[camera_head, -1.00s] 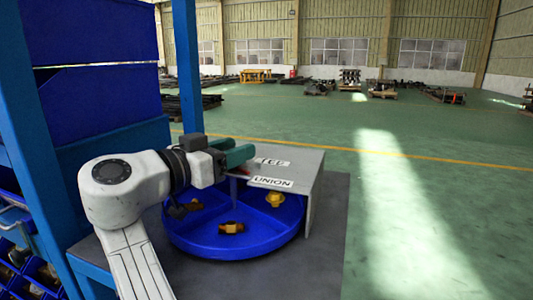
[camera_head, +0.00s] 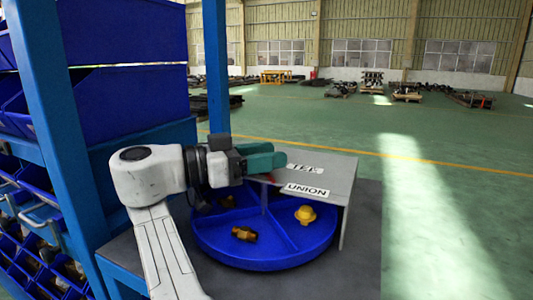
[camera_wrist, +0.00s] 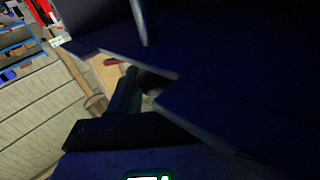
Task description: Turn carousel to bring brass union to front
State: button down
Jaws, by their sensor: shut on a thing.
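The blue carousel (camera_head: 265,262) is a round, divided tray on a grey bench in the head view. A yellow brass fitting with a wide base (camera_head: 306,215) lies in its right compartment. A darker brass fitting (camera_head: 244,233) lies at the front left, and an orange-brown piece (camera_head: 227,202) at the back left. I cannot tell for certain which is the union. My gripper (camera_head: 266,160), with green fingers, is above the tray's middle, beside the cover's left edge. It is shut on a part of the carousel, mostly hidden; the fingers show dimly in the wrist view (camera_wrist: 128,92).
A grey cover (camera_head: 335,176) labelled TEE and UNION stands over the carousel's back right, its side panel close to the rim. A blue rack post (camera_head: 60,140) and bins (camera_head: 130,105) stand at the left. The green floor at the right is open.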

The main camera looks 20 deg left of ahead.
jog(key=shift+a+f, duration=0.1)
dwell(0.4)
jog(key=c, duration=0.6)
grip_release()
jog(key=shift+p+v, duration=0.4)
jog(key=shift+v, duration=3.4)
